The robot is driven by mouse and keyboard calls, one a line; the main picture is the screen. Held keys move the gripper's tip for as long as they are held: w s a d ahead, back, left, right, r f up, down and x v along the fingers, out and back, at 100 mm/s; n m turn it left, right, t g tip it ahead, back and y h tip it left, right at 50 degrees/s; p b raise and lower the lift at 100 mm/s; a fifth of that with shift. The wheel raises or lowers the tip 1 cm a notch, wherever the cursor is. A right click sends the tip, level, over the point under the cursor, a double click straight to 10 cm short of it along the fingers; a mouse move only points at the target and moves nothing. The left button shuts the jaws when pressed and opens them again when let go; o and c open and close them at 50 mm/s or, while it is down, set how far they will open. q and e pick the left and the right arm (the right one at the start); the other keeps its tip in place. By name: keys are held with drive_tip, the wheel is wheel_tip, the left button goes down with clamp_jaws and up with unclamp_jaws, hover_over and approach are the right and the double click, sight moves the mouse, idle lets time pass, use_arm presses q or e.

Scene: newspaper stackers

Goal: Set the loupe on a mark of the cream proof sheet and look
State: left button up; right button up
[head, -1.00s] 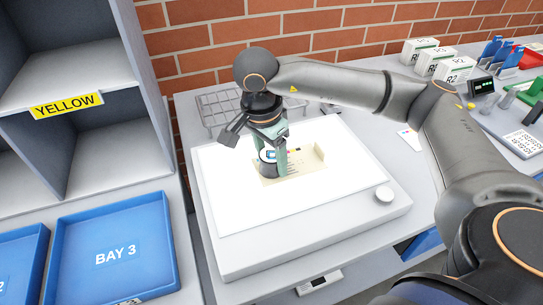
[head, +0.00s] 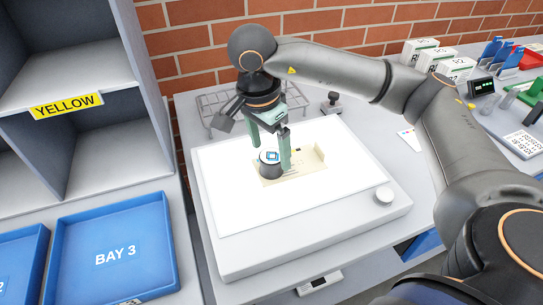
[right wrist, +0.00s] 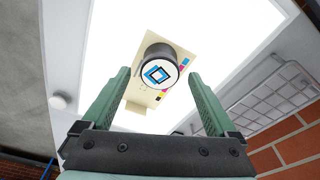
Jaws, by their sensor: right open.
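The loupe (head: 270,163), a short dark cylinder with a blue and black square mark showing in its top, stands upright on the cream proof sheet (head: 306,166). It also shows in the right wrist view (right wrist: 159,72), on the sheet (right wrist: 148,98) with colour patches beside it. The sheet lies on the lit white panel (head: 240,208). My right gripper (head: 270,152) is open with green fingers, above and around the loupe, apart from it. The right wrist view shows the gripper (right wrist: 160,95) with clear gaps either side of the loupe. My left gripper is not in view.
A wire rack (head: 212,112) and a small dark stamp-like object (head: 331,102) stand behind the panel. A round white knob (head: 384,194) sits at its right front corner. Blue bay trays (head: 115,250) lie to the left, and white boxes (head: 420,50) stand at the back right.

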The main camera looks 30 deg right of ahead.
sight(265, 160)
wheel_tip(265, 160, up, 8)
drive_tip(key=a+p, duration=0.1)
drive_tip(key=shift+a+r+p, duration=0.2)
drive_tip(key=shift+r+p, duration=0.05)
drive_tip(key=shift+p, duration=0.05)
drive_tip(key=shift+s, duration=0.1)
